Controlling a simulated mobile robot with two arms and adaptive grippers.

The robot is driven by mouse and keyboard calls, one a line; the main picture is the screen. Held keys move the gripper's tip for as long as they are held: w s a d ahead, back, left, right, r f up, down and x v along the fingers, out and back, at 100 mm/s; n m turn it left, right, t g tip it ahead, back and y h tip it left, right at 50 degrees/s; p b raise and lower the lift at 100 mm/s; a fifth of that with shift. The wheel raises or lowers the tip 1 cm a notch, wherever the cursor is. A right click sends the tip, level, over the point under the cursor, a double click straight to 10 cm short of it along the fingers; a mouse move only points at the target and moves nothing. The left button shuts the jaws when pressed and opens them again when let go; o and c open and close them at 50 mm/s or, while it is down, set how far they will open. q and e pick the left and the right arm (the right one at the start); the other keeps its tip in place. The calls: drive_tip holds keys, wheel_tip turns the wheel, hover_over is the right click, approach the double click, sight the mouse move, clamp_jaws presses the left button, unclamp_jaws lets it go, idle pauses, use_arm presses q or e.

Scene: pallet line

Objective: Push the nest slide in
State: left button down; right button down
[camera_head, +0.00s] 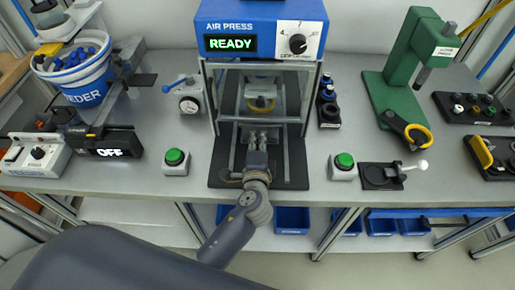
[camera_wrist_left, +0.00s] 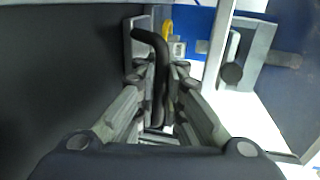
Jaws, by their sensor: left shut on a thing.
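The blue air press (camera_head: 262,12) stands at the back middle; its display reads READY. The nest slide (camera_head: 260,118) shows between the press's clear side guards, partly hidden by my gripper, with a yellow ring-shaped part (camera_head: 262,103) on or above it. My left gripper (camera_head: 257,136) is at the front of the press opening, pointing inward. In the left wrist view its fingers (camera_wrist_left: 160,80) are closed around a dark bent handle (camera_wrist_left: 157,55), which seems to be the slide's handle. A bit of yellow (camera_wrist_left: 167,30) shows beyond it. My right gripper is in neither view.
Green buttons stand left (camera_head: 175,158) and right (camera_head: 343,162) of the press mat (camera_head: 222,176). The feeder box (camera_head: 108,142) reads OFF. A green arbor press (camera_head: 405,75) and a small black fixture (camera_head: 384,176) are on the right.

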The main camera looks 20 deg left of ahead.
use_arm(q)
drive_tip(key=shift+w+r, duration=0.1)
drive_tip(key=shift+w, duration=0.15)
drive_tip(key=c, duration=2)
unclamp_jaws()
drive_tip(key=v, duration=1.2)
